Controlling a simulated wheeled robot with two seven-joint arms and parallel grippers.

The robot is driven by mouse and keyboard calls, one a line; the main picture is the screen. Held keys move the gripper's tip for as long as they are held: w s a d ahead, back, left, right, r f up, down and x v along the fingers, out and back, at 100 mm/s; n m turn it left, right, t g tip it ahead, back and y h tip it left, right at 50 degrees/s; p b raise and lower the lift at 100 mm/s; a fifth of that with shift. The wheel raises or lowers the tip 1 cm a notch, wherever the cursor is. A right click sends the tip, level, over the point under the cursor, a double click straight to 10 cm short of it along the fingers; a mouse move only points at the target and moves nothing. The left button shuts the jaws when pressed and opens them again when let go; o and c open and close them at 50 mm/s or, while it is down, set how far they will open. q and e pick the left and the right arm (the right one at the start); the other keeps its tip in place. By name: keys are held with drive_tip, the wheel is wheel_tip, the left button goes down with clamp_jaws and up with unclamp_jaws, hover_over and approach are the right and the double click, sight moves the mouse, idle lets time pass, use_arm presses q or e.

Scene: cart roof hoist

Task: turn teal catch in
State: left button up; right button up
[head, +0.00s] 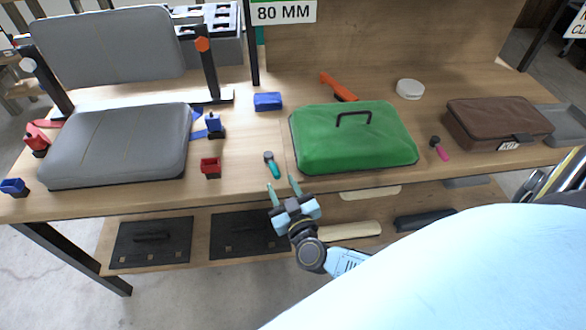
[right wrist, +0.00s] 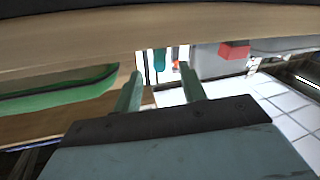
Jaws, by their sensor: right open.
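The teal catch (head: 273,167) is a small lever with a dark round knob at its far end. It lies on the bench between a red block and the green case, its teal handle slanting toward the front and slightly right. My right gripper (head: 282,189) is open and empty, just in front of the handle at the bench's front edge. In the right wrist view the open fingers (right wrist: 162,84) have a teal piece (right wrist: 158,60) beyond them, between the tips; it looks like the catch. No contact can be made out. My left gripper is not in view.
The green case (head: 355,150) with a black handle stands right of the catch. The red block (head: 211,168) and grey pad (head: 120,150) are to its left. A pink-handled catch (head: 440,150), brown case (head: 497,125) and orange lever (head: 337,88) lie farther right and back.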

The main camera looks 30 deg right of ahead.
drive_tip(key=v, duration=0.8)
drive_tip(key=shift+p, duration=0.35)
drive_tip(key=shift+s, duration=0.1)
